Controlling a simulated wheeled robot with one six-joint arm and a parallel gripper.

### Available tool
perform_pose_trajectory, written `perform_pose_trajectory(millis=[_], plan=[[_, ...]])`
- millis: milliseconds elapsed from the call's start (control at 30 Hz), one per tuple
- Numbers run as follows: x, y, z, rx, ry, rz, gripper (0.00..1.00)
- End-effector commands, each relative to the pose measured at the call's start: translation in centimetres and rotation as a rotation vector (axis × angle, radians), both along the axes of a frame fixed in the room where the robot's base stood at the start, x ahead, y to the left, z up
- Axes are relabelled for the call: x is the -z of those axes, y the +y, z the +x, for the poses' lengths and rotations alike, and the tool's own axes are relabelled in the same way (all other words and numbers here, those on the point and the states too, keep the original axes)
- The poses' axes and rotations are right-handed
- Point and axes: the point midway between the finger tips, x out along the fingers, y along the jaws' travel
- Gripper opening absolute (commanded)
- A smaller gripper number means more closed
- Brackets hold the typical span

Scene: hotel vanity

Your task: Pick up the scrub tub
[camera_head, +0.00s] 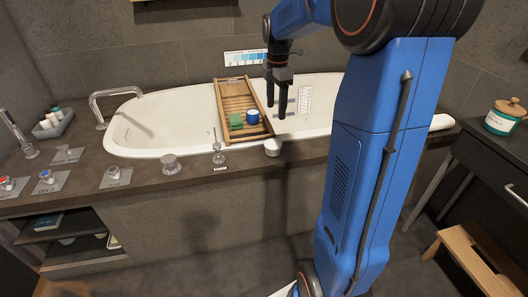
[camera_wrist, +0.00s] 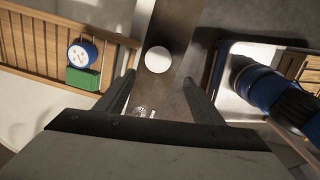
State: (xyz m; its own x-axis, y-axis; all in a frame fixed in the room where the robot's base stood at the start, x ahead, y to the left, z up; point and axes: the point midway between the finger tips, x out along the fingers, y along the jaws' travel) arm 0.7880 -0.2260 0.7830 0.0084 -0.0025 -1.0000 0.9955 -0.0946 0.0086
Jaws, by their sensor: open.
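No readable label tells me which container is the scrub tub. A small white round-topped tub (camera_head: 272,147) stands on the dark bath ledge at the front rim; its pale round top (camera_wrist: 158,59) lies between my fingers in the wrist view. A blue round container with a white top (camera_head: 252,116) sits on the wooden bath tray, and also shows at upper left in the wrist view (camera_wrist: 82,54). A teal jar with a wooden lid (camera_head: 505,117) stands on the dark side table. My gripper (camera_head: 276,110) is open and empty, pointing down above the bath, apart from these containers.
A green block (camera_head: 235,121) lies beside the blue container on the wooden tray (camera_head: 229,92), which spans the white bathtub (camera_head: 180,107). Taps and knobs (camera_head: 170,163) stand along the ledge. A wooden stool (camera_head: 470,262) is at lower right.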

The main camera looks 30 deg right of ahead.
Motion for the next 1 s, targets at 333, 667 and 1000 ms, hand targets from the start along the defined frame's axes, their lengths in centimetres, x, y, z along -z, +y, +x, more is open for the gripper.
perform_pose_trajectory(millis=[333,667,1000], plan=[[3.3,-0.6,0.6,-0.038,0.013,0.004,0.62],[9.1,-0.5,0.6,-0.037,0.012,0.004,0.62],[12.5,-0.6,0.6,-0.036,0.009,0.003,0.62]])
